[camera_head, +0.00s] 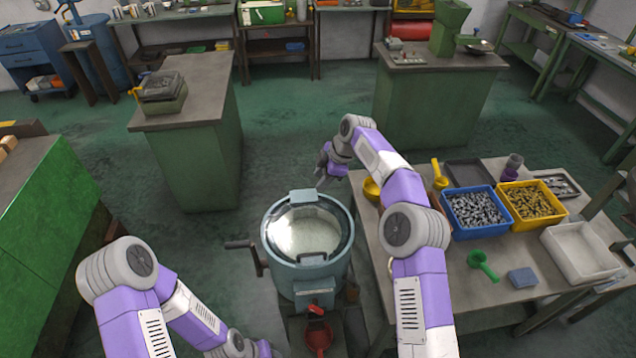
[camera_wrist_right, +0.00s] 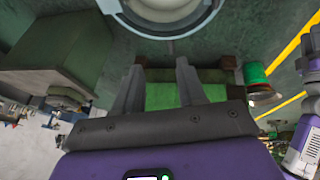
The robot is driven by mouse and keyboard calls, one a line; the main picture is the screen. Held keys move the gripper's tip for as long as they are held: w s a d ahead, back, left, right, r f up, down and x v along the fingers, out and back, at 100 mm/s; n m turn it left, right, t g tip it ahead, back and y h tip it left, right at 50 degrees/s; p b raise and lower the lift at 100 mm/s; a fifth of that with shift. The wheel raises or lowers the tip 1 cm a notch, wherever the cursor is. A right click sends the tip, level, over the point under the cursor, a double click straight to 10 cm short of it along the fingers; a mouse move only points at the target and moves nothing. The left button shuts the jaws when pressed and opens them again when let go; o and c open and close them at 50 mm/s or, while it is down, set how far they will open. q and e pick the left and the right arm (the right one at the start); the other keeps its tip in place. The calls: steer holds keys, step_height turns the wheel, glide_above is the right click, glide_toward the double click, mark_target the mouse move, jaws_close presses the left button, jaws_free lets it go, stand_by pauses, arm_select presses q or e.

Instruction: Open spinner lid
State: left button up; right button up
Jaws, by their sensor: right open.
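The spinner (camera_head: 310,278) is a blue-grey drum on a stand, in the middle of the head view. Its round clear lid (camera_head: 303,232) lies flat over the drum, with a dark handle (camera_head: 312,258) at the front edge and a grey block (camera_head: 303,196) at the back. A pale interior shows through it. My right gripper (camera_head: 322,178) is just behind and right of the lid, apart from it. In the right wrist view the right gripper (camera_wrist_right: 158,78) is open and empty, below a round rim. My left gripper is low near the bottom edge, its fingers unclear.
A worktable (camera_head: 452,300) at the right carries a blue bin (camera_head: 474,235) of grey parts, a yellow bin (camera_head: 505,218), a white tray (camera_head: 583,262) and a green scoop (camera_head: 483,264). A crank (camera_head: 240,244) sticks out left of the spinner. Floor behind it is open.

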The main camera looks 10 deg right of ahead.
stand_by(0.4)
steer(key=s+a+f+m, duration=0.1)
steer(key=s+f+m, duration=0.2)
steer(key=f, duration=0.4)
steer(key=s+f+m, duration=0.3)
steer(key=s+f, duration=0.2)
steer(key=f, duration=0.2)
steer(key=s+a+f+m+g, duration=0.1)
steer(key=s+f+m, duration=0.2)
steer(key=f, duration=0.4)
steer(key=shift+s+a, duration=0.3)
steer(key=shift+s, duration=0.15)
steer(key=s+d+f+m, duration=0.15)
steer(key=s+m, duration=0.25)
steer(key=s, duration=0.5)
steer(key=s+f+m, duration=0.3)
steer(key=s+m, duration=0.1)
steer(key=s, duration=0.6)
steer(key=s+d+f+m, duration=0.1)
steer(key=s+f+m, duration=0.25)
steer(key=s, duration=0.55)
step_height(320, 180, down, 15)
steer(key=b, duration=1.5)
steer(key=shift+g, duration=0.3)
steer(key=shift+r+m, duration=0.1)
steer(key=shift+m, duration=0.25)
